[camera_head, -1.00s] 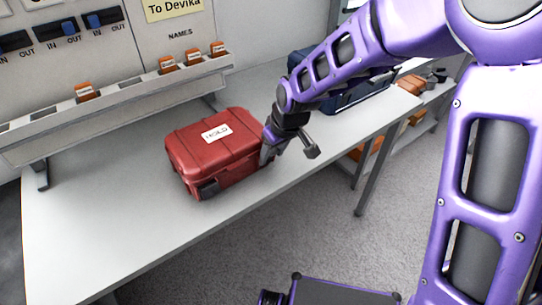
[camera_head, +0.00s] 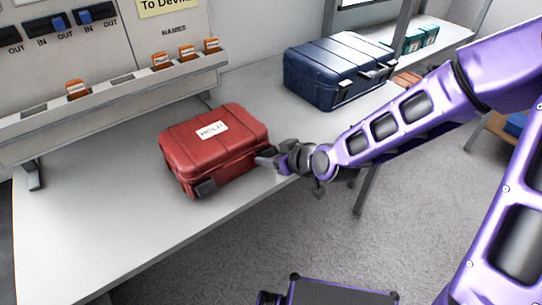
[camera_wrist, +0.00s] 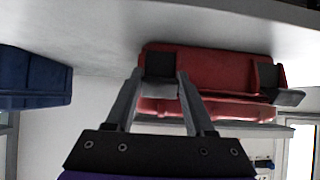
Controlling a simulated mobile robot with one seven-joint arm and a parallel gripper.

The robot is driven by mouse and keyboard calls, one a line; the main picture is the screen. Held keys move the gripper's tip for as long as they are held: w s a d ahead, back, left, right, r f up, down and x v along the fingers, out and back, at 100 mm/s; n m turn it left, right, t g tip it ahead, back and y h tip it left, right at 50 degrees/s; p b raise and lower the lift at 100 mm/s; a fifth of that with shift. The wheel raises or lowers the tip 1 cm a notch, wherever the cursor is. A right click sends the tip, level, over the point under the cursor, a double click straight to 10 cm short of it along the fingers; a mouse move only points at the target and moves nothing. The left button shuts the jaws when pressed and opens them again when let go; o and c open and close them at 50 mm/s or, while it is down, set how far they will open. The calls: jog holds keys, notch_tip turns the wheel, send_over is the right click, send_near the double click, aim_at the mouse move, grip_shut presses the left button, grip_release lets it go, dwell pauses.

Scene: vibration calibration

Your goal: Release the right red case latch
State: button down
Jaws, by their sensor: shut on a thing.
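The red case (camera_head: 215,145) sits shut on the grey table, with a white label on its lid. Its left latch (camera_head: 205,187) is a dark piece low on the front; in the wrist view (camera_wrist: 275,85) it sticks outward. My gripper (camera_head: 264,160) is at the right end of the case front. The wrist view is turned over and shows the right latch (camera_wrist: 160,64) as a dark block between my two fingertips (camera_wrist: 161,74). The fingers are closed on this latch. My gripper hides the right latch in the head view.
A dark blue case (camera_head: 325,75) stands farther back on the right, also left in the wrist view (camera_wrist: 35,80). A panel with switches and orange tags (camera_head: 160,61) runs along the back. The table (camera_head: 110,220) is bare in front and left of the red case.

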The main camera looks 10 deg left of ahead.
dwell(0.3)
jog(key=shift+c, duration=1.3)
grip_release()
